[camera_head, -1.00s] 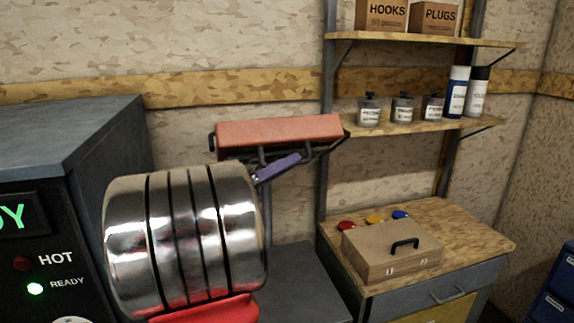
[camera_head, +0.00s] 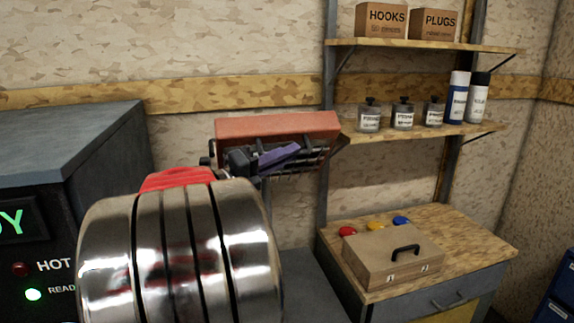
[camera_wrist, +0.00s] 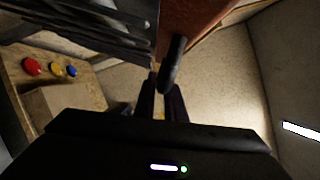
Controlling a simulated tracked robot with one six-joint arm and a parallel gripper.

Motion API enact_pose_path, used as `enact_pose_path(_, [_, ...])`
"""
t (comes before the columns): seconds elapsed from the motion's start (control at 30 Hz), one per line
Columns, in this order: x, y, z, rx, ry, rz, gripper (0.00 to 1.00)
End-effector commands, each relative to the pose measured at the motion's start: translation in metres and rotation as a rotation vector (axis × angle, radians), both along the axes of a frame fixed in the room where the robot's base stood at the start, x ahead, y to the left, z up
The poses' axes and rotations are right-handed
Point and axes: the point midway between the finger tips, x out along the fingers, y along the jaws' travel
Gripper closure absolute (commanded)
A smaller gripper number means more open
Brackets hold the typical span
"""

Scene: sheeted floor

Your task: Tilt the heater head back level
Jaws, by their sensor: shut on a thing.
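The heater head (camera_head: 280,126) is a long red-orange housing with a dark wire grille on its underside, at the middle of the head view. It is tilted so that the grille shows towards me. In the wrist view the fingers (camera_wrist: 161,92) are shut on the dark bar handle (camera_wrist: 173,62), beside the red housing (camera_wrist: 198,18) and the grille (camera_wrist: 110,28). In the head view the handle is hard to make out behind the fingers.
A grey cabinet (camera_head: 75,135) with a lit READY lamp stands at the left. At the right are a workbench (camera_head: 468,228) with a case (camera_head: 385,262) and coloured buttons, and shelves (camera_head: 400,129) with jars. Free air lies in front of the bench.

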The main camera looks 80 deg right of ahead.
Motion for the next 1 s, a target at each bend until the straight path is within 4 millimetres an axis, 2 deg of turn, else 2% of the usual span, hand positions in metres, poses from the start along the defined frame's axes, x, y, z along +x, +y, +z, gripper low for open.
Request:
enact_pose_path(0.03, [0.006,-0.001,0.006,-0.005,-0.002,0.011,1.0])
enact_pose_path(0.5, [0.02,-0.021,0.052,-0.008,-0.005,0.015,1.0])
enact_pose_path(0.8, [0.029,-0.033,0.068,-0.008,-0.004,0.018,1.0])
enact_pose_path(1.0, [0.031,-0.036,0.071,-0.008,-0.004,0.018,1.0])
